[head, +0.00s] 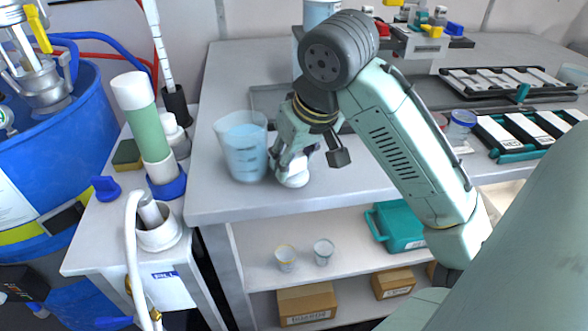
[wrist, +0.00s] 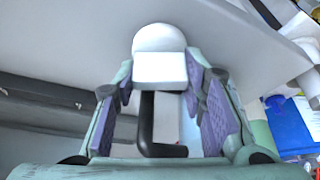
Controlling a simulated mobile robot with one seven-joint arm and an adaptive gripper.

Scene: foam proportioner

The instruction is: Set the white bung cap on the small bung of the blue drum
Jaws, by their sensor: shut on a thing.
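A white piece, which looks like the white bung cap (head: 293,175), is at my gripper (head: 291,160), just right of a clear beaker, at the bench's front-left part. My gripper is shut on it. In the wrist view the white cap (wrist: 160,58) shows at the far end between the purple finger pads of my gripper (wrist: 160,95). Whether the cap touches the bench is not clear. The blue drum (head: 30,150) stands at the far left, cut by the picture edge. A small round fitting (head: 5,118) shows on it at the edge; I cannot tell if it is the small bung.
The beaker (head: 243,150) holds blue liquid close beside my gripper. A side stand (head: 100,240) with a green-and-white cylinder (head: 148,125) and a white hose (head: 132,240) lies between bench and drum. A pump (head: 40,85) and hoses rise above the drum. The bench's front right holds trays (head: 515,135).

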